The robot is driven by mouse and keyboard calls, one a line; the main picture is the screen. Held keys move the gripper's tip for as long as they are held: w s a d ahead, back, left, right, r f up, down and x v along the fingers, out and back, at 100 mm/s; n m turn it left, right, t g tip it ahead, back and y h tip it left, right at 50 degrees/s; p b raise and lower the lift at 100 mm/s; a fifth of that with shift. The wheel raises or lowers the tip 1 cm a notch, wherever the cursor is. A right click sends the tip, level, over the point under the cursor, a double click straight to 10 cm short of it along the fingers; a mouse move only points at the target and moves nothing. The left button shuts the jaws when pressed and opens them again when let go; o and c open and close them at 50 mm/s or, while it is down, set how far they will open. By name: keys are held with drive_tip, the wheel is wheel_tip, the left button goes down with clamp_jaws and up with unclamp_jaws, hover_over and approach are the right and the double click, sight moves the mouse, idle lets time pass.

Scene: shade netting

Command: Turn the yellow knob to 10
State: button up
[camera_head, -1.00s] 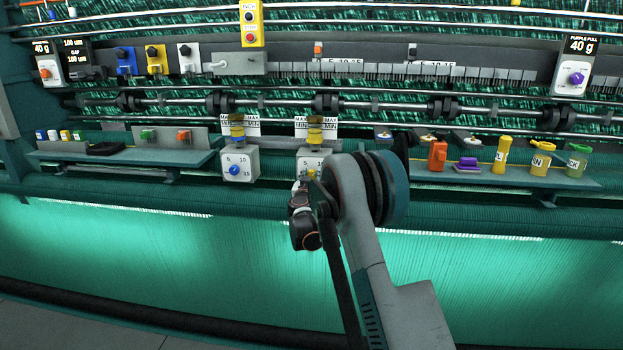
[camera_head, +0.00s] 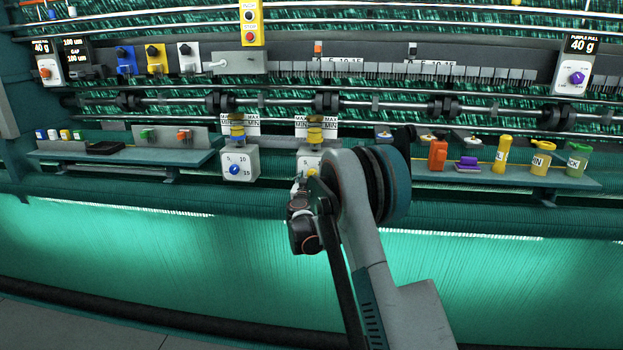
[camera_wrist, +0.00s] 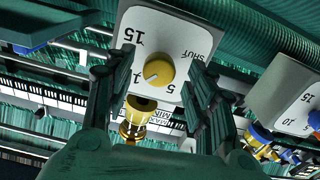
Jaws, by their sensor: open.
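The yellow knob (camera_wrist: 158,70) sits on a white dial plate (camera_wrist: 130,20) marked 15, SHUT and 5, with a partly hidden number at its left. A pale pointer line on the knob aims to the lower left in the wrist view, near that number. My gripper (camera_wrist: 153,66) is open, one finger on each side of the knob in the picture. I cannot tell whether either finger touches it. In the head view the yellow knob's dial box (camera_head: 307,158) is partly hidden behind my gripper (camera_head: 303,186).
A similar dial box with a blue knob (camera_head: 234,170) stands to the left. A yellow-banded cup (camera_head: 315,136) is just above the yellow knob's box. A shelf (camera_head: 560,180) with bottles and small items lies right, another shelf (camera_head: 130,157) left. Green netting spreads below.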

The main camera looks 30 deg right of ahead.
drive_tip(key=v, duration=1)
drive_tip(key=shift+s+a, duration=0.1)
drive_tip(key=s+a+r+g+y, duration=0.1)
drive_tip(key=s+a+r+g, duration=0.1)
drive_tip(key=s+r, duration=0.5)
drive_tip(key=s+a+r+g+y, duration=0.1)
drive_tip(key=s+a+r+g, duration=0.15)
drive_tip(key=s, duration=0.95)
drive_tip(key=s+a+f+n+g+y, duration=0.1)
drive_tip(key=s+a+f+n+y, duration=0.1)
drive_tip(key=s+a, duration=0.3)
drive_tip(key=s+a+f+n+g+y, duration=0.1)
drive_tip(key=s+a, duration=0.4)
drive_tip(key=s, duration=0.8)
drive_tip(key=s+a+f+n+g+y, duration=0.1)
drive_tip(key=s+a+f+y, duration=0.3)
drive_tip(key=s, duration=0.6)
drive_tip(key=shift+a+n+y, duration=0.5)
drive_tip(key=shift+a+n, duration=0.35)
drive_tip(key=shift+n, duration=0.05)
